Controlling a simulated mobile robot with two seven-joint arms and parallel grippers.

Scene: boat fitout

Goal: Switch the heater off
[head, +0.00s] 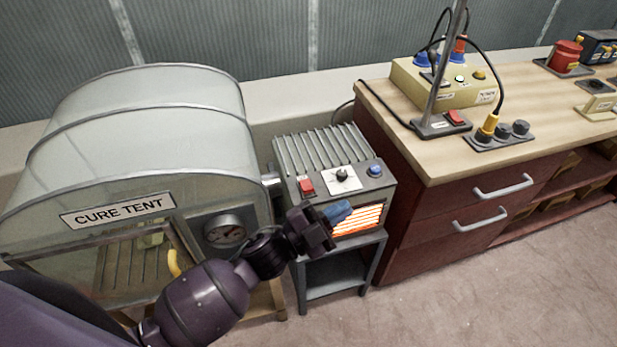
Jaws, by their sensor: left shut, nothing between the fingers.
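The heater (290,160) is a grey ribbed box on a small metal stand, between the cure tent and the wooden bench. Its front grille (362,219) glows orange. On its sloped panel are a red rocker switch (306,187), a black knob on a white plate (342,175) and a blue button or lamp (375,171). My left gripper (342,212) is shut and empty, with blue fingertips in front of the heater, below the panel and partly covering the grille. I cannot tell whether it touches the heater. My right gripper is not in view.
The clear cure tent (140,110) with a gauge (225,231) stands left. The bench (450,160) at right has red drawers with protruding handles and holds a yellow control box (425,85), a pole and cabled plugs. Floor (470,290) in front is clear.

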